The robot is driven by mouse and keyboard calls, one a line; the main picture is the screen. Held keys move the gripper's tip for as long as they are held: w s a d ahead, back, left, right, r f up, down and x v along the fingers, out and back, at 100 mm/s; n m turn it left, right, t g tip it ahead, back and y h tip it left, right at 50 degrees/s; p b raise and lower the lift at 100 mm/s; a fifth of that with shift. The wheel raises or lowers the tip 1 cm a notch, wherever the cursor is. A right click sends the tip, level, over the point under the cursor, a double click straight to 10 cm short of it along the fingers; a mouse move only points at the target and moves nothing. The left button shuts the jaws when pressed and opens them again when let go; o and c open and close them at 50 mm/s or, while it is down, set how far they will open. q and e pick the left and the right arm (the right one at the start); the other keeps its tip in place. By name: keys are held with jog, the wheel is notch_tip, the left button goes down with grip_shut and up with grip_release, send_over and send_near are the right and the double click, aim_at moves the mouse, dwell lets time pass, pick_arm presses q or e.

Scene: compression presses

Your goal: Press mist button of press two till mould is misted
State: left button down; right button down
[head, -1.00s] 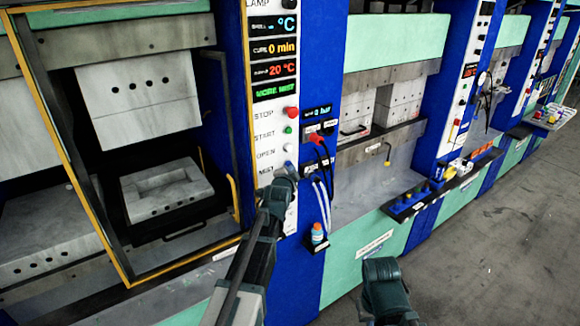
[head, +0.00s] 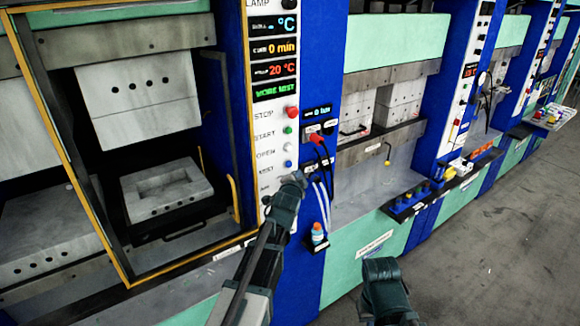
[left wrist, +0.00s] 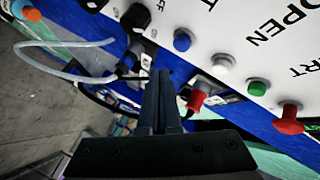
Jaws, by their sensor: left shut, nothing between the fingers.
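The display (head: 274,91) reads MORE MIST in green. The open press holds a lower mould half (head: 165,200) and an upper one (head: 140,100). My right gripper (head: 383,275) is low in the head view, its fingers unclear.
Red (head: 292,112), green (head: 288,129) and white (head: 287,147) buttons sit above the blue one. Another press with tool trays stands farther right. Grey floor is clear at lower right.

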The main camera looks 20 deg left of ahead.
pick_arm(q)
jog(key=shift+s+d, duration=0.85)
jog(key=shift+d, duration=0.2)
jog(key=s+d+f+n+g+b, duration=0.1)
jog(key=s+d+f+g+b, duration=0.15)
jog(key=f, duration=0.35)
jog(key=s+d+f+n+g+b, duration=0.1)
jog(key=s+d+f+g+b, duration=0.1)
jog(key=s+d+f, duration=0.3)
jog(key=s+d+f+n+g+b, duration=0.1)
jog(key=s+d+f+g+b, duration=0.1)
jog(key=s+f, duration=0.4)
jog(key=s+d+f+n+g+b, duration=0.1)
jog(key=s+d+f+g+b, duration=0.2)
jog(key=s, duration=0.8)
jog(key=s+d+f+n+g+h+b, duration=0.1)
jog(key=s+d+f+n+g+b, duration=0.1)
jog(key=s+f+g, duration=0.4)
jog(key=s+d+f+b, duration=0.1)
jog(key=s+f, duration=0.2)
jog(key=shift+s+d+f, duration=0.2)
jog(key=shift+s+f, duration=0.05)
jog(key=shift+s, duration=0.05)
jog(key=shift+w, duration=0.1)
